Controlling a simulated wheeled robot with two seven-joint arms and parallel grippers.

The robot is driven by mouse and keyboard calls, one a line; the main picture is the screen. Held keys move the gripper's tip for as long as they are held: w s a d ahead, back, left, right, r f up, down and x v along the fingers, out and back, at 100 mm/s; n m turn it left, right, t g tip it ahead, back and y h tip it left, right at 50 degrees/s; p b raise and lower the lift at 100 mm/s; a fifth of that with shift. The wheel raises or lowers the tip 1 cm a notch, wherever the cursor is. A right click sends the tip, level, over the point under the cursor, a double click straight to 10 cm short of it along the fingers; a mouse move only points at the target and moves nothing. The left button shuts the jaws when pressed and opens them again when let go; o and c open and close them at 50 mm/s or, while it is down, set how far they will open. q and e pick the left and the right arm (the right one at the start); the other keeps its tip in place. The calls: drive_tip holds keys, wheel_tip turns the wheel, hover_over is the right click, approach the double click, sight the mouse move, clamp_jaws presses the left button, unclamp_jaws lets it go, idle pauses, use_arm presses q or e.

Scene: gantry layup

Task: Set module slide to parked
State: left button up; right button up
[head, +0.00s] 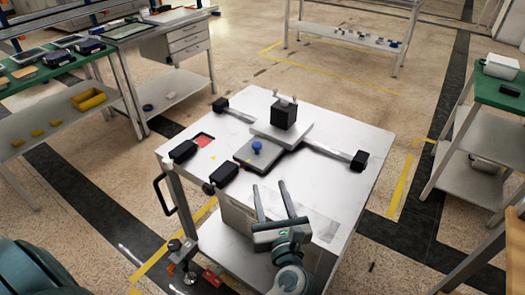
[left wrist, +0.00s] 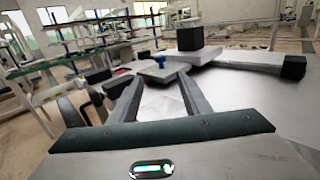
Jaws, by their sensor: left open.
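The module slide appears to be the dark grey plate (head: 250,158) with a blue knob (head: 257,147) standing on it, on the white cart top. A paler plate carrying a black block (head: 284,114) sits right behind it. My left gripper (head: 270,186) is open and empty, in front of the knob and apart from it, over the near part of the cart top. In the left wrist view, the blue knob (left wrist: 160,61) shows beyond and between the two open fingertips (left wrist: 160,78). My right gripper is not in view.
A rail with black end blocks (head: 360,160) crosses the cart top (head: 335,125). A black handle (head: 162,193) sticks out at the cart's left side. The cart's right front is clear.

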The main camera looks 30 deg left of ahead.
sight(258, 148)
use_arm(q)
drive_tip(key=shift+w+a, duration=0.1)
drive_tip(key=p+x, duration=0.1)
drive_tip(key=x, duration=1.5)
drive_tip(key=shift+w+a+p, duration=0.25)
drive_tip(key=shift+w+p, duration=0.05)
drive_tip(key=shift+p, duration=0.1)
drive_tip(key=shift+w+a, duration=0.15)
drive_tip(key=shift+w, duration=0.05)
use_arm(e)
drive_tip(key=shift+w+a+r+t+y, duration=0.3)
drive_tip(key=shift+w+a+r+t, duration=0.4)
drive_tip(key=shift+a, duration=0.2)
use_arm(q)
drive_tip(key=shift+c, duration=0.5)
